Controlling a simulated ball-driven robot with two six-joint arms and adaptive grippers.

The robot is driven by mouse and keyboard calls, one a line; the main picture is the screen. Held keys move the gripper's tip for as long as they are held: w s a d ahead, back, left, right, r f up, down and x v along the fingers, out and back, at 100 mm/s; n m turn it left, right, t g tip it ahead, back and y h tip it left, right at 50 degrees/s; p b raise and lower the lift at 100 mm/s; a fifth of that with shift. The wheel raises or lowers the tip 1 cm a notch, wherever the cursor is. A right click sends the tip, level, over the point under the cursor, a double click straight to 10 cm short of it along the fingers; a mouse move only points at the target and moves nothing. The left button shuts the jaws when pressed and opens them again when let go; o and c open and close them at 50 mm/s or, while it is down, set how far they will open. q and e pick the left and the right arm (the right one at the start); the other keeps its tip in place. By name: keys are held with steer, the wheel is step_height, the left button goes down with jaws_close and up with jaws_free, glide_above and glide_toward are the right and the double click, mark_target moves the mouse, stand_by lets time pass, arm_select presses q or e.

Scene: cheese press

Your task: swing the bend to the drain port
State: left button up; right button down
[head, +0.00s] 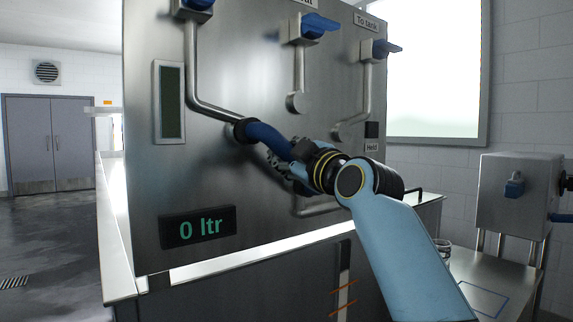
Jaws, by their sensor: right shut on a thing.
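Two capped pipe ends, one in the upper middle (298,102) and one to the right (342,132), stand apart from the bend. No readable drain label shows. My left gripper is out of view.
The steel panel (225,80) carries blue-handled valves along its top, one labelled "To tank" (367,22). A grey box (515,195) stands at the right. Open floor lies at the left.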

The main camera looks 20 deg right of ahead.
steer(key=shift+f+n+b, duration=0.3)
steer(key=shift+f, duration=0.2)
steer(key=c, duration=1.4)
jaws_free()
steer(key=shift+s, duration=0.1)
steer(key=shift+c, duration=0.2)
steer(key=o, duration=0.5)
steer(key=shift+s+r, duration=0.15)
steer(key=shift+c, duration=0.2)
steer(key=shift+r, duration=0.1)
steer(key=v, duration=1.1)
steer(key=shift+s+d, duration=0.2)
steer(key=shift+s, duration=0.15)
